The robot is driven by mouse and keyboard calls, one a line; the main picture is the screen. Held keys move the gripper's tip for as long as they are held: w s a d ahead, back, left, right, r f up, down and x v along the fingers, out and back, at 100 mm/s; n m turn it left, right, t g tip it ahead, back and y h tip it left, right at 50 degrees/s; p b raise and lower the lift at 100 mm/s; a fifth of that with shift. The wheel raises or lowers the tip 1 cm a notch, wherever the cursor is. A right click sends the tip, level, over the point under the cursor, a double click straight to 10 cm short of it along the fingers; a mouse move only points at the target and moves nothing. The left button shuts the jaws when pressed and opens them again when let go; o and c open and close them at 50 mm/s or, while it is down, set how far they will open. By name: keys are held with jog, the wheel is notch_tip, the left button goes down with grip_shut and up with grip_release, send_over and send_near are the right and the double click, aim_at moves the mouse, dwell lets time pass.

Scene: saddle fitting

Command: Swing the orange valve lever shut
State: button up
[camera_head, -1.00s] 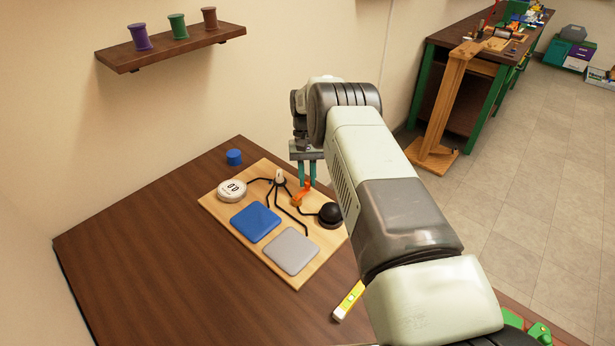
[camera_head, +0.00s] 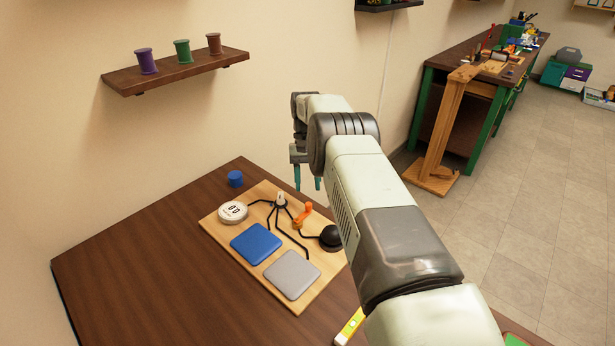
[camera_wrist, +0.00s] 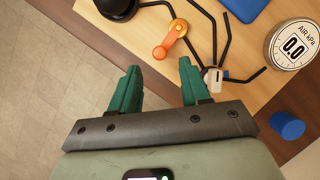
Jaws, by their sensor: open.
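The orange valve lever (camera_head: 304,213) stands on the wooden board (camera_head: 291,240), left of the black dome. In the wrist view the lever (camera_wrist: 170,40) lies beyond the fingertips, nearer the board's middle, and nothing touches it. My gripper (camera_head: 307,185) is open and empty, raised above and behind the lever in the head view. Its two green fingers also show in the wrist view (camera_wrist: 158,72), set wide apart. Black tubes run from a small white fitting (camera_head: 280,198) beside the lever; part of the gripper is hidden behind my arm.
The board also carries a round gauge reading 0.0 (camera_head: 232,212), a blue pad (camera_head: 256,243), a grey pad (camera_head: 292,274) and a black dome (camera_head: 331,237). A blue cylinder (camera_head: 235,178) stands behind the gauge. The table's left side is clear.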

jog(key=shift+v, duration=1.1)
